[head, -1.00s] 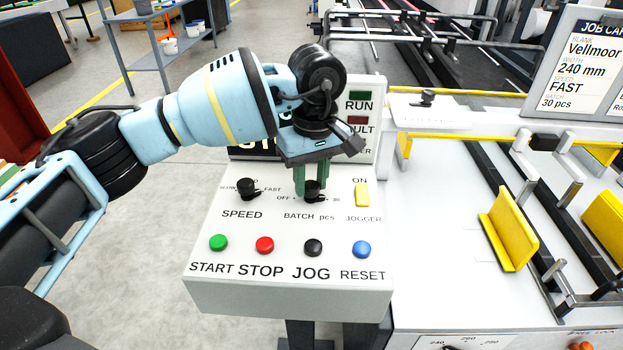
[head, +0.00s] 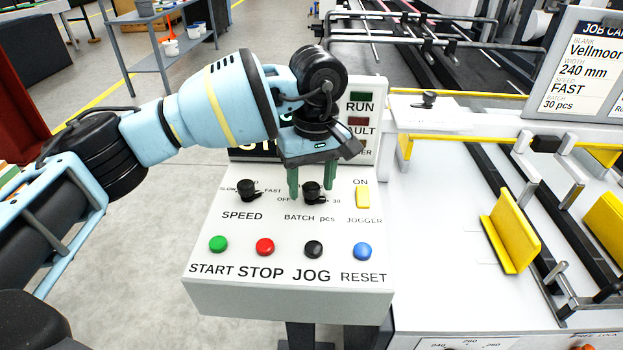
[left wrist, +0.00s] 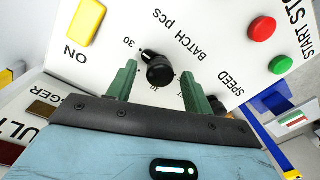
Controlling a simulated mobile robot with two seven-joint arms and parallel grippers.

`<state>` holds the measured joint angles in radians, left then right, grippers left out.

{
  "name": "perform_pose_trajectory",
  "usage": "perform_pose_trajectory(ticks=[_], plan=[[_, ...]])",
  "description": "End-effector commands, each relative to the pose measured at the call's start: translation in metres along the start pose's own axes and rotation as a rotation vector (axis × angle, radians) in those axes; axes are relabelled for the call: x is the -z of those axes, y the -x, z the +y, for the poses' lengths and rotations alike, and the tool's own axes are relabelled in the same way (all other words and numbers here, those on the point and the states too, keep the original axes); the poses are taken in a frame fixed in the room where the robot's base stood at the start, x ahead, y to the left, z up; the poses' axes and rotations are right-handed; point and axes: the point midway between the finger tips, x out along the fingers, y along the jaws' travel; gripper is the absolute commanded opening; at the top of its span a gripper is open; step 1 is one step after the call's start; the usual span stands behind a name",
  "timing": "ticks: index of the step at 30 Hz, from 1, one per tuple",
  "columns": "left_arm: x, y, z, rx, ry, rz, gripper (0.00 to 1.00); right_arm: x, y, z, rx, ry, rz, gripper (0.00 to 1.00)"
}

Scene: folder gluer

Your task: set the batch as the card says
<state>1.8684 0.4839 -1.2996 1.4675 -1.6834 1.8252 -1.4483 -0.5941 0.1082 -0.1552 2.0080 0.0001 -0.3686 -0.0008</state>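The BATCH pcs knob (head: 313,193) is a black dial on the white control panel (head: 290,296). Its pointer is turned to the right, toward the 30 mark; in the left wrist view the knob (left wrist: 160,72) also points toward 30. My left gripper (head: 311,180) is open, with its green fingers apart on either side of the knob and gaps visible between them and it. The job card (head: 577,72) at the upper right reads Vellmoor, 240 mm, FAST, batch 30 pcs. My right gripper is not in view.
The SPEED knob (head: 246,190) sits left of the batch knob, its pointer toward FAST. The yellow JOGGER switch (head: 362,196) is close on the right. Green (head: 218,244), red (head: 265,246), black (head: 314,249) and blue (head: 362,251) buttons line the front.

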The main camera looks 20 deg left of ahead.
Motion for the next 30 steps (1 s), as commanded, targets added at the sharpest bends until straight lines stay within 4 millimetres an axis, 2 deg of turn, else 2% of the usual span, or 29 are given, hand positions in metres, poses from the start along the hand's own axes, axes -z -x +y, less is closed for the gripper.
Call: perform_pose_trajectory(ticks=[8,21,30], plan=[[0.000,0.007,0.000,-0.002,0.001,0.001,0.51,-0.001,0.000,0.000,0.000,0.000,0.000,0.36],[0.000,0.069,0.000,-0.001,0.000,0.001,0.51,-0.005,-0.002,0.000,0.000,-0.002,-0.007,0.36],[0.000,0.078,0.000,0.000,0.000,0.000,0.51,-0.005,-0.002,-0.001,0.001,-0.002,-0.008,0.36]])
